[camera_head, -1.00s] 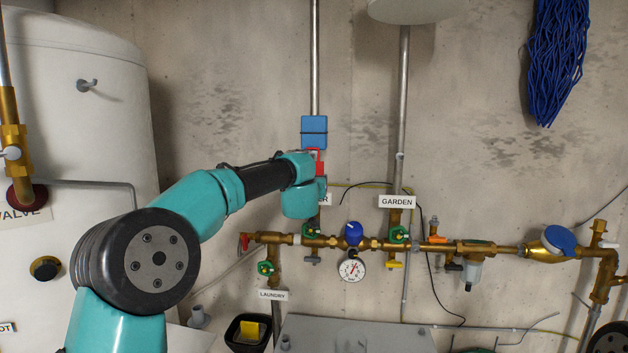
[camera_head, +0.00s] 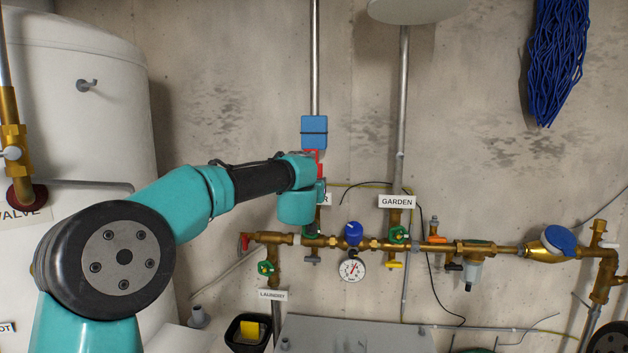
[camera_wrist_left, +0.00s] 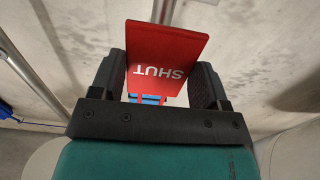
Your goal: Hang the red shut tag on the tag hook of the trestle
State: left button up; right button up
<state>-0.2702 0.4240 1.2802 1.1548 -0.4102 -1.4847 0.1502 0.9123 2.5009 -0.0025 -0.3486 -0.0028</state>
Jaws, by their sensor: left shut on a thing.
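The red tag (camera_wrist_left: 167,58) with white SHUT lettering stands between the two dark fingers of my left gripper (camera_wrist_left: 160,85) in the left wrist view, the lettering upside down there. The gripper is shut on it. In the head view my left gripper (camera_head: 315,172) is up by the wall pipe, just below a blue block, and only a thin red part of the tag (camera_head: 319,158) shows past it. I cannot make out a trestle or its tag hook for certain. My right gripper is not in view.
The blue block (camera_head: 314,132) sits on a vertical pipe. Brass pipework with valves and a gauge (camera_head: 351,269) runs along the wall below. A white tank (camera_head: 95,130) with a small hook (camera_head: 87,85) stands left. A blue bundle (camera_head: 557,60) hangs at upper right.

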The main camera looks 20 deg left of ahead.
pick_arm(q)
jog(key=shift+s, duration=0.1)
jog(key=shift+s+d, duration=0.2)
jog(key=shift+s, duration=1.45)
jog(key=s+d+f, duration=0.5)
jog(key=f, duration=0.3)
jog(key=s+d+f+h, duration=0.1)
jog(key=s+d+f, duration=0.3)
jog(key=f, duration=0.5)
jog(key=s+d+f+m, duration=0.1)
jog(key=s+d+f, duration=0.4)
jog(key=s+f, duration=0.3)
jog(key=shift+d+f+h, duration=0.35)
jog(key=shift+h, duration=0.05)
